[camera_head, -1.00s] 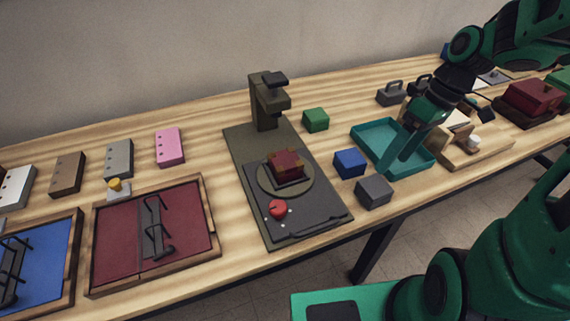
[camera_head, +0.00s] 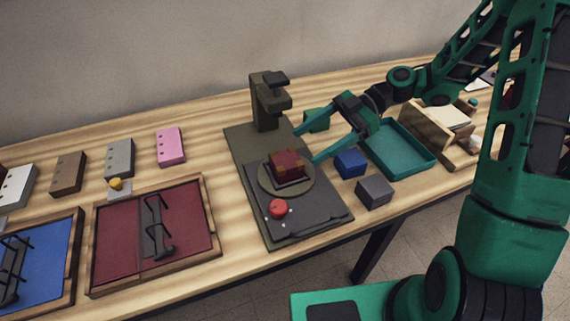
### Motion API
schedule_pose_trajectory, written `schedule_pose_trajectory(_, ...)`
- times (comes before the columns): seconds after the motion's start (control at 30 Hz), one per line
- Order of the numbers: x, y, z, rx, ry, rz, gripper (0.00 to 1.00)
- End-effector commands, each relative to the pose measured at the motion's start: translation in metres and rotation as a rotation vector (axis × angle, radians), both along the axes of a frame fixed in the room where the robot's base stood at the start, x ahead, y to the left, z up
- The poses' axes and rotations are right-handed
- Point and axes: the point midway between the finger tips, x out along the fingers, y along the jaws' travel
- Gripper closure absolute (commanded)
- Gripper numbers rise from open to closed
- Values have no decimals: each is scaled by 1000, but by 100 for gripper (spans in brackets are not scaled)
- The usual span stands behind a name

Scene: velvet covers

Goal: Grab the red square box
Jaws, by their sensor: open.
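The red square box (camera_head: 287,160) has brown corners and sits on a round turntable plate (camera_head: 268,183) of the dark machine in the middle of the table. My gripper (camera_head: 306,147) is open, its two green fingers spread and pointing left toward the box. One fingertip shows near the machine's upright post, the other just right of the box. The box looks free of the fingers; whether either one touches it I cannot tell.
A machine post (camera_head: 268,103) stands behind the box. Blue (camera_head: 350,163), grey (camera_head: 375,191) and green (camera_head: 316,120) blocks and a teal tray (camera_head: 432,165) lie to the right. A red knob (camera_head: 278,208) is in front. Red (camera_head: 112,240) and blue (camera_head: 62,262) framed panels lie left.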

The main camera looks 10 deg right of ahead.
Motion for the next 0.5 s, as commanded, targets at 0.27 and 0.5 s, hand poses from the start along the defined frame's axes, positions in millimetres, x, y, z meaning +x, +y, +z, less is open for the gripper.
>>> schedule_pose_trajectory(0.27,-8,26,-13,-4,2,-1,25)
schedule_pose_trajectory(0.5,-17,46,-21,-4,4,1,25)
